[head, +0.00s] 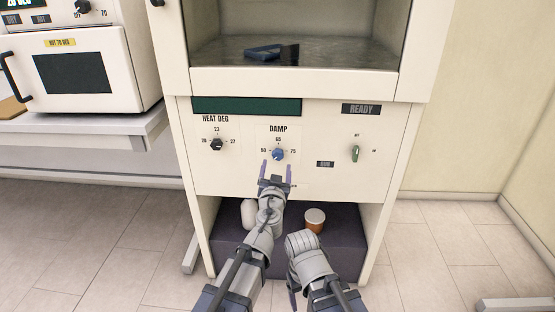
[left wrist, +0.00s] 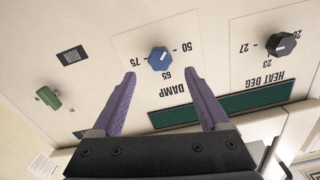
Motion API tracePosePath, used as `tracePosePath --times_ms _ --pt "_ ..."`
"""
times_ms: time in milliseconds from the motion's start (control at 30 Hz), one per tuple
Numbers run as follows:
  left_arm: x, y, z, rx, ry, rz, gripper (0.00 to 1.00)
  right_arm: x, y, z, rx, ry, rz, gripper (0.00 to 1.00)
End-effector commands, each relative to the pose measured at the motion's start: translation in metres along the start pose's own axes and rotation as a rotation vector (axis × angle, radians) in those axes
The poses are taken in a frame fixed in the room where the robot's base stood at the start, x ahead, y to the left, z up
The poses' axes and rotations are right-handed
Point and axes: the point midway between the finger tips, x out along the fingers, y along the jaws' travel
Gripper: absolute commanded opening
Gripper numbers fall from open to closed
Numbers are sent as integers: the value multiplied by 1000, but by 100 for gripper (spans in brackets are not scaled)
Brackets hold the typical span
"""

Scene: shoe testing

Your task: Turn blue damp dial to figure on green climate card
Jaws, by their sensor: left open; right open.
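The blue damp dial (head: 278,154) sits on the cabinet's front panel under the word DAMP, with 50 left, 65 above and 75 right. It also shows in the left wrist view (left wrist: 160,59), where the lettering is upside down; I cannot surely read its pointer. My left gripper (head: 276,170) is open, its fingers pointing at the panel just below and around the dial. In the left wrist view, the dial is between and beyond the purple fingertips (left wrist: 160,75), with nothing held. My right gripper (head: 292,288) is low at the front, mostly hidden by its arm. I see no green climate card.
A black HEAT DEG dial (head: 217,144) is left of the damp dial and a green switch (head: 355,153) right. A blank dark green strip (head: 246,105) is above. A white bottle (head: 249,213) and brown jar (head: 315,220) stand on the lower shelf. A blue object (head: 263,52) lies inside the chamber.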

Motion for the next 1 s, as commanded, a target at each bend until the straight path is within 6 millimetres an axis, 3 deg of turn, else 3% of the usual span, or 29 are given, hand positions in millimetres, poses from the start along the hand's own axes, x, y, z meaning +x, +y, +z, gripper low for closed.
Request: tracePosePath --times_ms 333,667,1000 --pt "55 0 0 0 0 -1 78 0 0 0 0 0 0 78" --pt "60 0 0 0 0 0 78 0 0 0 0 0 0 78" --pt "60 0 0 0 0 -1 41 0 0 0 0 0 0 78"
